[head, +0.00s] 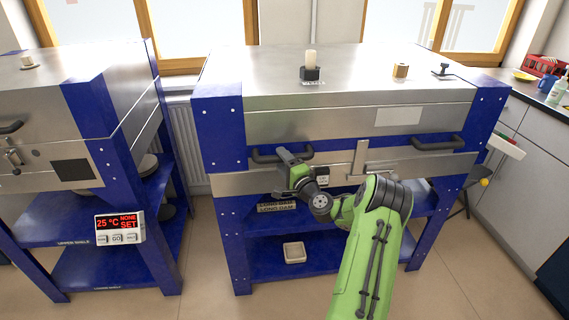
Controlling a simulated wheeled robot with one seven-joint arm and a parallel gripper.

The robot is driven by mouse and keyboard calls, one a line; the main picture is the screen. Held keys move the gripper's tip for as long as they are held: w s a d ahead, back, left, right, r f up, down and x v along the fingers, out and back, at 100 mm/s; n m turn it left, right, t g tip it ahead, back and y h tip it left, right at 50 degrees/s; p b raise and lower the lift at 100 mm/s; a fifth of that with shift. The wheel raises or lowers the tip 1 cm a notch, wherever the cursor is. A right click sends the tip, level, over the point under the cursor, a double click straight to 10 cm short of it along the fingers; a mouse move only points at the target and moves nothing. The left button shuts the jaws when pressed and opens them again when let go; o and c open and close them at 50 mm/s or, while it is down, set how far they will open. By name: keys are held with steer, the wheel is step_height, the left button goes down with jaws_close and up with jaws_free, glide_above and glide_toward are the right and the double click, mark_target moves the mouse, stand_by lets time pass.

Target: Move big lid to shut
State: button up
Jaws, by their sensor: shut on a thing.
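The big lid (350,122) is the wide silver metal top of the large kiln in the middle of the head view. It lies about level on blue corner posts, with two dark handles on its front side. My gripper (284,157) is at the left handle (262,156) and shut on it. The right handle (438,143) is free. A steel latch (360,157) stands at the middle of the front. My gripper and wrist hide part of the front, and I cannot tell whether a narrow gap is left under the lid.
A candle-like piece on a black holder (310,74), a small wooden block (400,71) and a small black item (442,70) stand on the lid. A smaller kiln (70,170) with a red display (117,223) is at left.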

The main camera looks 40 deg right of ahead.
steer(key=v, duration=1.5)
steer(key=shift+s, duration=0.4)
steer(key=shift+f, duration=0.1)
